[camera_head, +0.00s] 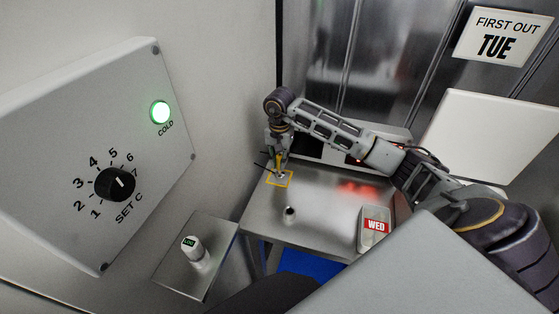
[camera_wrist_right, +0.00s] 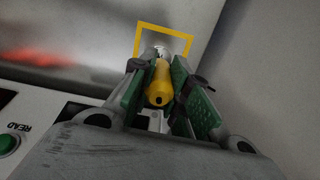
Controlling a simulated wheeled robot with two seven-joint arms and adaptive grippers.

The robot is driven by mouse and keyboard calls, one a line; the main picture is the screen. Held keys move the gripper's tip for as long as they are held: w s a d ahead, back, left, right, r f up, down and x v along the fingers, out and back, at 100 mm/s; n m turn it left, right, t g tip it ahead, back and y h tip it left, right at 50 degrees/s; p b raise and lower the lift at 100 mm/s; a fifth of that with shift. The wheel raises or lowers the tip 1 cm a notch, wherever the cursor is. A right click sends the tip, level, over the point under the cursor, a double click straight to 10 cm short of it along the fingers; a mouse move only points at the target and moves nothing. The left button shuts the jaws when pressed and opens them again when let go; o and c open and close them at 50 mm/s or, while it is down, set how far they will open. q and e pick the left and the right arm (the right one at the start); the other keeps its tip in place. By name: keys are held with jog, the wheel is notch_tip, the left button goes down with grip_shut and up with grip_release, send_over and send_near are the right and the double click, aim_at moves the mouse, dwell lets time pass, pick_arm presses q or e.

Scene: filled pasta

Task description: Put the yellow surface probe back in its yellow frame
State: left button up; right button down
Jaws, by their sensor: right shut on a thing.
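The yellow surface probe (camera_wrist_right: 160,84) is held between the green-padded fingers of my right gripper (camera_wrist_right: 158,92) in the right wrist view. In the head view the probe (camera_head: 278,160) is a small yellow shape at the right gripper (camera_head: 279,165). The yellow frame (camera_head: 288,183) is a square outline at the far left corner of the steel table. In the wrist view the frame (camera_wrist_right: 165,24) lies just beyond the probe's tip. The probe's tip appears over or inside the frame; I cannot tell whether it touches the table. My left gripper is not in view.
A device with a READ button (camera_wrist_right: 10,143) is behind. A wall closes the left side; a small shelf (camera_head: 215,262) holds a white-capped container (camera_head: 192,249).

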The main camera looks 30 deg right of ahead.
jog(key=shift+f, duration=0.3)
jog(key=shift+f, duration=0.2)
jog(key=c, duration=1.4)
grip_release()
jog(key=shift+r, duration=0.15)
jog(key=shift+r, duration=0.15)
notch_tip(320, 180, up, 6)
jog(key=shift+r+b, duration=0.25)
jog(key=shift+b, duration=0.4)
jog(key=shift+r+b, duration=0.35)
jog(key=shift+r, duration=2.25)
